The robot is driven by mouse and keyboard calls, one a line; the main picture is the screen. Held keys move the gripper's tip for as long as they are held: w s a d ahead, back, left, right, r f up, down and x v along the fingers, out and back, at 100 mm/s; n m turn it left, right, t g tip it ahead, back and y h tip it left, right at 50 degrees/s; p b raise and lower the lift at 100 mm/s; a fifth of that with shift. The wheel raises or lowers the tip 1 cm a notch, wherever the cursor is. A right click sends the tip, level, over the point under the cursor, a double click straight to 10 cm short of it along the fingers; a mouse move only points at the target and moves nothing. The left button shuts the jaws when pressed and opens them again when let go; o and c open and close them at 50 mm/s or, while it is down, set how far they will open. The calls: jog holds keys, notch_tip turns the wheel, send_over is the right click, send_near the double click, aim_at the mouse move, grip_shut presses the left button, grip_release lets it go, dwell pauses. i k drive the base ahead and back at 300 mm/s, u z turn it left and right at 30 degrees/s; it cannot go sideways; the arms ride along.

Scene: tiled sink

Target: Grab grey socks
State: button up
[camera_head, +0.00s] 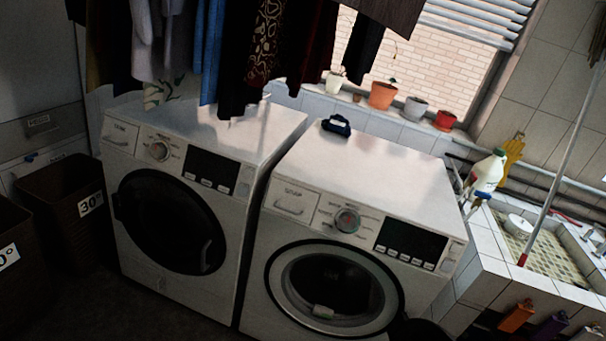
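No grey socks can be made out for certain. A small dark navy bundle (336,125), perhaps folded cloth, lies on top of the right washing machine (370,165) near its back edge. A small pale thing (322,311) shows at the round glass door of that machine; I cannot tell what it is. Light grey cloth (143,40) hangs at the upper left among other clothes. My gripper is not in view.
The left washing machine (215,130) stands beside the right one. Dark baskets (62,215) stand at the left. Hanging clothes (262,50) fill the upper middle. Flower pots (382,95) line the window sill. A tiled sink (545,250) with a white bottle (489,170) is at the right.

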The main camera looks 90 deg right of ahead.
aim_at(319, 311)
jog(key=z, duration=2.65)
jog(key=k, duration=0.75)
jog(key=z, duration=0.05)
jog(key=i, duration=0.8)
jog(key=u, duration=0.1)
